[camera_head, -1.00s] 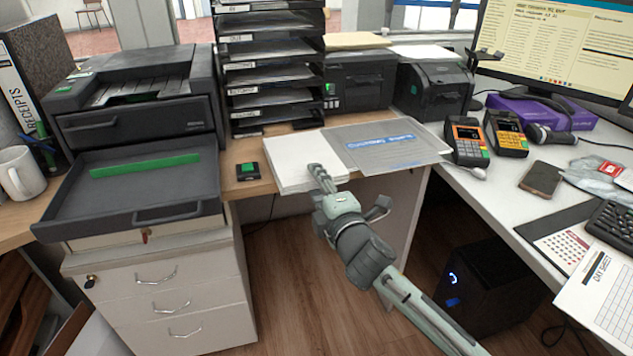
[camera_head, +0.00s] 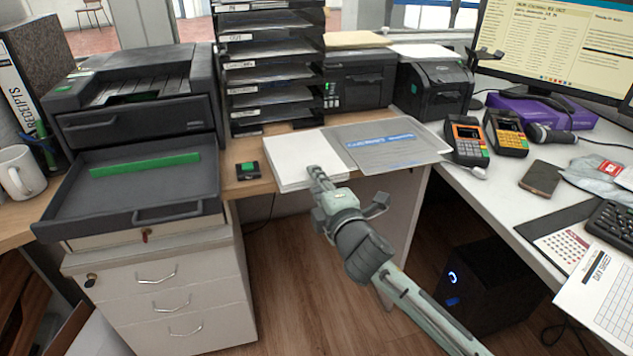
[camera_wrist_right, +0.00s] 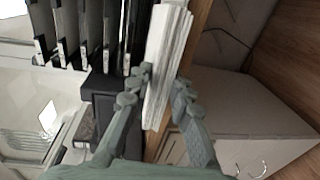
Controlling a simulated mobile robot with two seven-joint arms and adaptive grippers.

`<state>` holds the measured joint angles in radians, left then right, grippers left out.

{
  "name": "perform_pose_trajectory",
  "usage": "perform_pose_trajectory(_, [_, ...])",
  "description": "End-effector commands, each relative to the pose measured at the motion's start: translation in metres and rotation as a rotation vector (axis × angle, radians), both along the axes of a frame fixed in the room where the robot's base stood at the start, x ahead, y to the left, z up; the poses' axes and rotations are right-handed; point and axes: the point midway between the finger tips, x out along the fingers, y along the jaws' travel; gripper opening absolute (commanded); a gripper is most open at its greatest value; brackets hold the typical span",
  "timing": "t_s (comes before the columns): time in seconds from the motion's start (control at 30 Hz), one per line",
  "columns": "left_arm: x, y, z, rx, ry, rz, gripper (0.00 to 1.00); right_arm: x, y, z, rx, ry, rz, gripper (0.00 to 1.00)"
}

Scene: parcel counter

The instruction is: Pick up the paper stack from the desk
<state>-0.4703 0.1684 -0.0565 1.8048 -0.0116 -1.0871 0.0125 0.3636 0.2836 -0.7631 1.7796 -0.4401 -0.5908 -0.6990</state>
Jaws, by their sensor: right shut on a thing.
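The white paper stack (camera_head: 296,154) lies at the front edge of the wooden desk, beside a grey plastic mailing bag with a blue label. My right gripper (camera_head: 318,177) is at the stack's front edge in the head view. In the right wrist view the stack (camera_wrist_right: 168,50) stands edge-on between the two fingers of the right gripper (camera_wrist_right: 163,98), which is shut on it. The stack's far end still appears to lie on or just over the desk; I cannot tell if it is lifted. My left gripper is not in view.
The grey mailing bag (camera_head: 388,146) lies right of the stack. A black file tower (camera_head: 270,70) stands behind, and a printer with an open drawer (camera_head: 140,190) is at the left. Card terminals (camera_head: 467,141) stand on the white counter at the right.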

Motion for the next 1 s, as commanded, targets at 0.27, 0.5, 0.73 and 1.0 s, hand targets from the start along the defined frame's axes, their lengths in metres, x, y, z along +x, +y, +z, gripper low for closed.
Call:
perform_pose_trajectory(0.27, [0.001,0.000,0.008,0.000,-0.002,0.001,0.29,0.000,0.000,0.010,-0.001,0.002,0.000,0.00])
perform_pose_trajectory(0.5, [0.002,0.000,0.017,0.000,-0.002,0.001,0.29,0.000,0.000,0.021,0.000,0.003,0.000,0.00])
perform_pose_trajectory(0.73, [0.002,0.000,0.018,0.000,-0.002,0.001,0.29,0.000,0.000,0.025,0.000,0.001,0.000,0.00])
perform_pose_trajectory(1.0, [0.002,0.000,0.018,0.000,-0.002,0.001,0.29,-0.005,-0.002,0.025,0.001,0.001,0.001,0.00])
